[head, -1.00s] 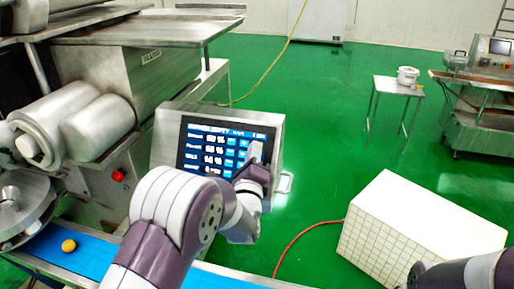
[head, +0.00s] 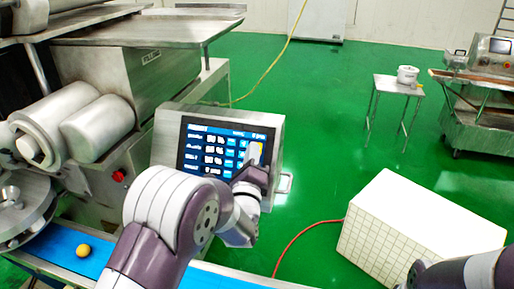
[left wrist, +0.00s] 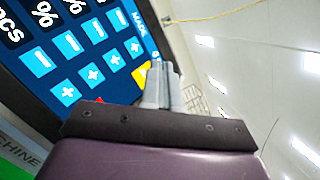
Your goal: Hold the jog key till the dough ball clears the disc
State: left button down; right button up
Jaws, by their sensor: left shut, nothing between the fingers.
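The yellow dough ball (head: 83,251) lies on the blue belt (head: 135,262), to the right of the round metal disc (head: 22,215) and apart from it in the head view. The control panel's screen (head: 207,160) shows rows of readouts with blue keys. My left gripper (head: 256,152) is shut and empty, its fingertips at the right side of the screen. In the left wrist view the closed fingertips (left wrist: 159,70) are at a yellow key (left wrist: 140,74), which they partly cover. I cannot tell contact for certain. My right gripper is out of view.
A red button (head: 119,175) is on the machine body. A white tiled block (head: 420,222) stands at the right, near my right arm. A small table (head: 398,86) with a white pot stands further back. A red hose lies on the open green floor.

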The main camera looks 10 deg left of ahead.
pick_arm(q)
jog(key=s, duration=0.1)
jog(key=s+r+p, duration=0.1)
jog(key=s, duration=0.1)
jog(key=s+r+p, duration=0.1)
jog(key=shift+s+r, duration=0.15)
jog(key=shift+r, duration=0.1)
